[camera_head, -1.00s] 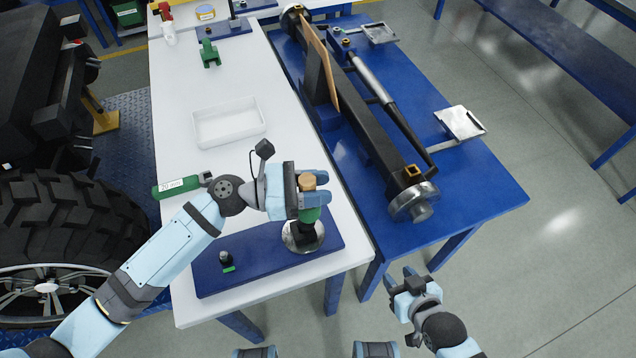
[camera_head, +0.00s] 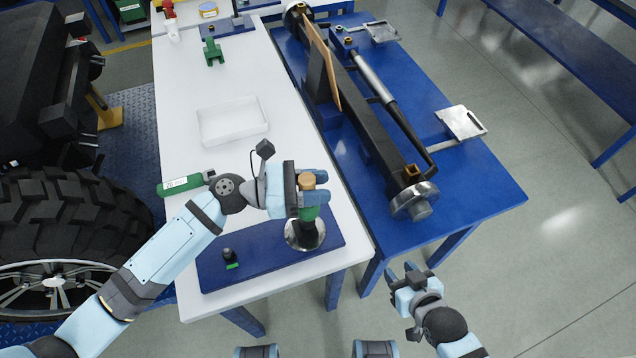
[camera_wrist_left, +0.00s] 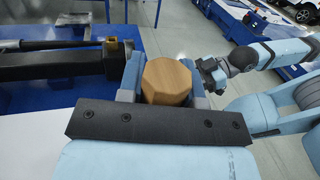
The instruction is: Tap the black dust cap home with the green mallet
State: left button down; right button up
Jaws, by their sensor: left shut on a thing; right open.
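My left gripper (camera_head: 312,190) is shut on an upright tool with a wooden end (camera_head: 306,180) and a green part (camera_head: 308,213) below the fingers, which looks like the green mallet. The wooden end (camera_wrist_left: 167,81) also shows between the fingers in the left wrist view. The tool is over a round silver piece (camera_head: 304,238) on the blue mat (camera_head: 270,264); I cannot tell whether they touch. A small black piece with a green mark (camera_head: 229,256) stands on the mat's left part; I cannot tell whether it is the dust cap. My right gripper (camera_head: 409,272) is open and empty.
A white tray (camera_head: 232,121) and a green object (camera_head: 213,52) are further back. The blue bench (camera_head: 480,190) on the right carries a black beam with a silver hub (camera_head: 413,205).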

pick_arm(q)
notch_tip(320, 180, down, 4)
jog(key=b, duration=0.2)
jog(key=shift+b, duration=0.3)
jog(key=shift+s+a+r, duration=0.1)
jog(key=shift+r, duration=0.15)
notch_tip(320, 180, up, 2)
jog(key=p, duration=0.3)
jog(key=shift+r, duration=0.1)
jog(key=shift+r+p, duration=0.5)
jog(key=shift+r, duration=0.05)
notch_tip(320, 180, up, 5)
jog(key=p, duration=0.5)
